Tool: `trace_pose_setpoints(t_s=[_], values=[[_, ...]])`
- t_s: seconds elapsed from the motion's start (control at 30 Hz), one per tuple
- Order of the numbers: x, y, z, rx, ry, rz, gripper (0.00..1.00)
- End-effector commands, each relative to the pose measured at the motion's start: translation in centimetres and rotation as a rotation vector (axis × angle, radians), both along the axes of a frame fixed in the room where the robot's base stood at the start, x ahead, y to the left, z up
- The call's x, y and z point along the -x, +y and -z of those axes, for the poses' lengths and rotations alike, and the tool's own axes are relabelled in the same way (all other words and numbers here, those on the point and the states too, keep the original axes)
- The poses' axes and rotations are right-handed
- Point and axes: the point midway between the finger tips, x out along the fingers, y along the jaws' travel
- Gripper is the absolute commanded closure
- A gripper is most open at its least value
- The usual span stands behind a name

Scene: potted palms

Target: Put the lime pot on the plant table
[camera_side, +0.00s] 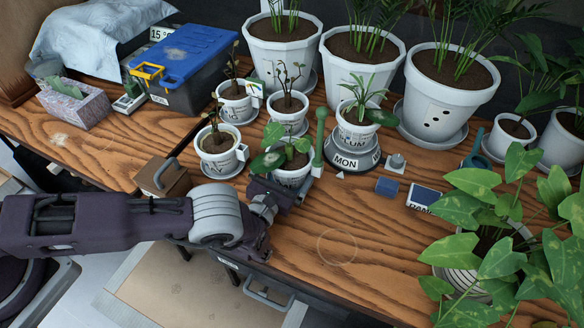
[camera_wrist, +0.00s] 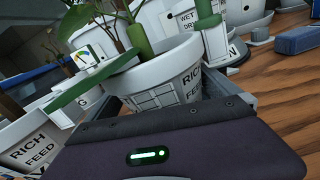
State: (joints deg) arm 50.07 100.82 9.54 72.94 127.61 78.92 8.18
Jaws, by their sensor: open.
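No label reading lime is legible. A small white pot (camera_side: 291,178) with broad green leaves stands at the front of the small-pot group. In the wrist view this white pot (camera_wrist: 150,78), marked RICH and with a grid, is close ahead. My gripper (camera_side: 287,190) is low at this pot, open, its dark jaws reaching along the pot's sides. Contact cannot be told. A round grey stand (camera_side: 347,163) marked MON, possibly the plant table, is right of it and carries another white pot (camera_side: 358,131). The front pot's base is mostly hidden by my gripper.
An upright green post (camera_side: 319,142) stands right beside the front pot. Other small pots (camera_side: 217,150) crowd the left and back. A blue block (camera_side: 387,187) and a leafy plant (camera_side: 480,250) are to the right. Bare wood (camera_side: 350,220) lies in front.

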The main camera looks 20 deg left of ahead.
Motion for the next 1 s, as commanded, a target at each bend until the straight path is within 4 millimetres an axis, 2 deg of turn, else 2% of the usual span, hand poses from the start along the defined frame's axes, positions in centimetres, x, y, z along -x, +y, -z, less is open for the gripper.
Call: trace_pose_setpoints(t_s=[0.07,0.3,0.33,0.37,0.57,0.67,0.9,1.0], values=[[0.0,0.0,0.0,0.000,0.000,0.000,0.04],[0.0,0.0,0.0,0.000,0.000,0.000,0.51],[0.0,0.0,-0.1,0.001,-0.002,0.000,0.53],[0.0,0.0,-0.1,0.001,-0.002,0.000,0.61],[0.0,-0.1,-0.5,0.001,-0.003,0.001,0.61],[0.0,-0.2,-2.4,0.001,-0.005,0.002,0.61],[0.0,-0.1,-8.2,0.002,-0.004,0.001,0.61],[0.0,-0.1,-9.5,0.001,-0.003,0.000,0.61]])
